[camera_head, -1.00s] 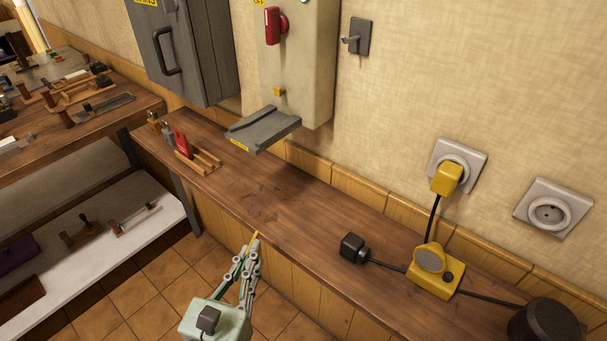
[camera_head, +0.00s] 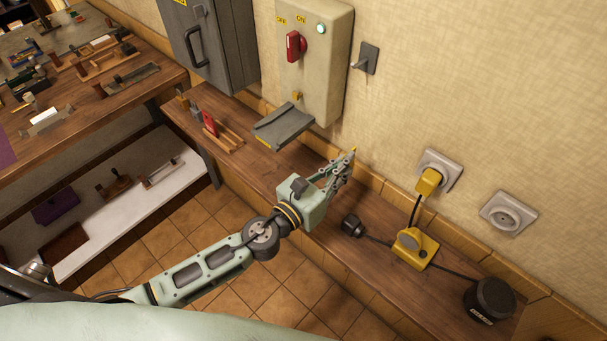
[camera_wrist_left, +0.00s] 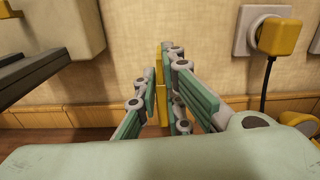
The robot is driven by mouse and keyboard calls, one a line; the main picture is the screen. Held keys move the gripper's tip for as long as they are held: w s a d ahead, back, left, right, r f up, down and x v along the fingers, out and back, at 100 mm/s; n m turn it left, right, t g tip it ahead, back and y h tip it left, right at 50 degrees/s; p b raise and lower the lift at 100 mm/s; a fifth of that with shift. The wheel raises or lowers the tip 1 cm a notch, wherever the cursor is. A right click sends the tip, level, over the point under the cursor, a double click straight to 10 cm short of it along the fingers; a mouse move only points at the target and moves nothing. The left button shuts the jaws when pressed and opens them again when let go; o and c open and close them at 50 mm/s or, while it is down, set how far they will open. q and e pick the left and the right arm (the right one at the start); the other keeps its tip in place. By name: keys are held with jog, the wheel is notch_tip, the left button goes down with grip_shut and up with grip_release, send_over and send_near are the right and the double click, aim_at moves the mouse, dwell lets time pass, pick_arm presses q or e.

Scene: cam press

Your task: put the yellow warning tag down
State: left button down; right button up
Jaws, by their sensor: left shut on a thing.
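My left gripper (camera_head: 343,168) is shut on the yellow warning tag (camera_head: 353,150), of which only a small tip shows beyond the fingers in the head view. In the left wrist view the tag (camera_wrist_left: 163,92) is a narrow upright yellow strip between the fingers (camera_wrist_left: 165,90). The gripper is above the wooden bench (camera_head: 285,185), near the wall, right of the grey tray under the switch box. The fingers hide much of the tag, and its face cannot be read. My right gripper is not in view.
The switch box (camera_head: 325,75) has a red handle and a lit green lamp. Its grey tray (camera_head: 283,127) juts over the bench. A grey wall hook (camera_head: 366,58) is right of the box. A yellow plug (camera_head: 429,181), a yellow device (camera_head: 414,249) and a black cylinder (camera_head: 489,299) stand right.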

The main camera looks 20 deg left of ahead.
pick_arm(q)
jog(key=w+a+f+b, duration=0.1)
jog(key=a+f+b, duration=0.2)
jog(key=w+a+f+b, duration=0.1)
jog(key=a+f+b, duration=0.2)
jog(key=a, duration=0.1)
jog(key=w+a+f+b, duration=0.1)
jog(key=a+f+b, duration=0.2)
jog(key=f, duration=0.1)
jog(key=shift+a+b, duration=0.25)
jog(key=shift+b, duration=0.15)
jog(key=shift+f, duration=0.35)
jog(key=shift+f+b, duration=0.2)
jog(key=shift+b, duration=0.1)
jog(key=c, duration=1.9)
grip_release()
jog(key=shift+o, duration=0.2)
jog(key=shift+r, duration=0.2)
